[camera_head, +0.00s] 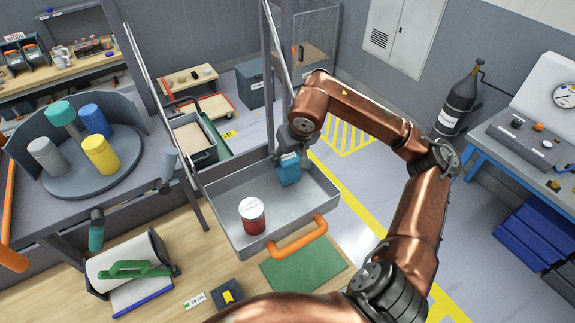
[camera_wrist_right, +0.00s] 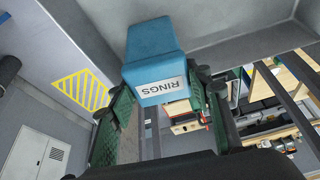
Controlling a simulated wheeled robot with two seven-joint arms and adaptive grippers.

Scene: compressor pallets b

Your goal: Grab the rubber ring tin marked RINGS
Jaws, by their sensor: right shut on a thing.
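The rubber ring tin (camera_head: 289,170) is a small blue container in the far part of a grey metal tray (camera_head: 225,190). In the right wrist view the tin (camera_wrist_right: 152,50) shows a white label reading RINGS, upside down in the picture. My right gripper (camera_head: 292,150) reaches down onto the tin's top from behind. Its green-padded fingers (camera_wrist_right: 160,95) are shut on the tin, one on each side. I cannot tell whether the tin's base touches the tray floor. My left gripper is not in view.
A red tin with a white lid (camera_head: 252,215) stands in the tray's near part. An orange handle (camera_head: 297,238) is on the tray's front, and dark posts rise beside it. A round turntable (camera_head: 85,170) with several coloured cylinders is at left. A gas cylinder (camera_head: 460,100) stands at right.

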